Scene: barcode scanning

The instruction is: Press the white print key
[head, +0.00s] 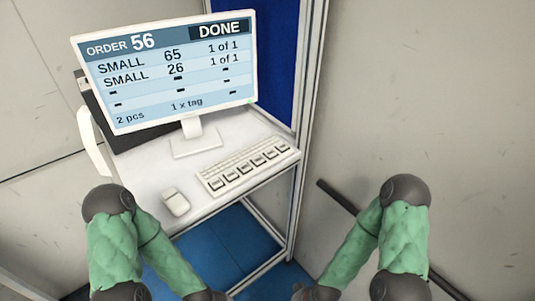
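A white keyboard (247,166) lies on the desk in the head view, with small pale keys behind and a front row of several larger keys with dark markings. The markings are too small to read, so I cannot tell which key is the print key. The monitor (168,70) shows order 56, two SMALL lines at 1 of 1, "DONE", "2 pcs" and "1 x tag". My arms show at the lower left and lower right, below the desk. Both grippers are outside the picture.
A white mouse (175,202) lies left of the keyboard on the white desk (150,170). A dark box (97,115) with a curved white piece (92,140) stands behind and left of the monitor. A metal frame post (305,110) rises at the desk's right edge.

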